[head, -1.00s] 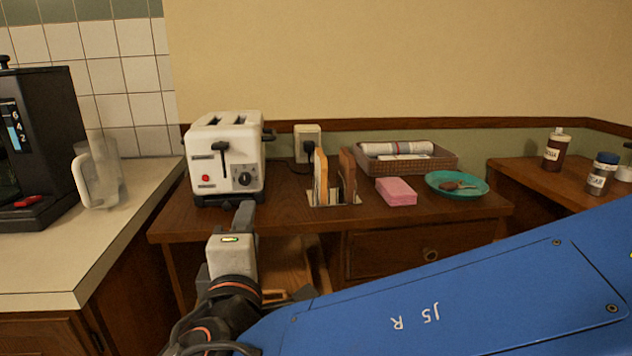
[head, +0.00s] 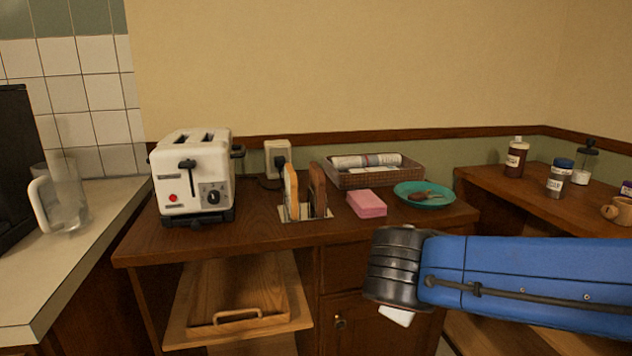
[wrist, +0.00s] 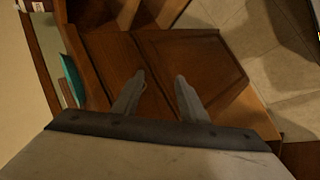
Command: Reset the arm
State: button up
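My gripper shows in the wrist view (wrist: 158,95), with its two fingers apart and nothing between them. Behind the fingertips is the brown wooden front of the cabinet (wrist: 205,62), with floor tiles to the right. In the head view my blue arm reaches in from the right edge to a dark ribbed joint at the lower middle, in front of the cabinet. The gripper's fingers are hidden in that view.
A glass pitcher (head: 62,200) stands left. Jars (head: 558,180) stand right.

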jog(key=s+d+f+m+g+y, duration=0.3)
jog(key=s+d+f+m, duration=0.4)
jog(key=s, duration=0.5)
jog(key=shift+s+d+f+m+y, duration=0.2)
jog(key=shift+d+m+y, duration=0.6)
jog(key=shift+d+m, duration=0.65)
jog(key=shift+w+a, duration=0.1)
jog(key=shift+a, duration=0.2)
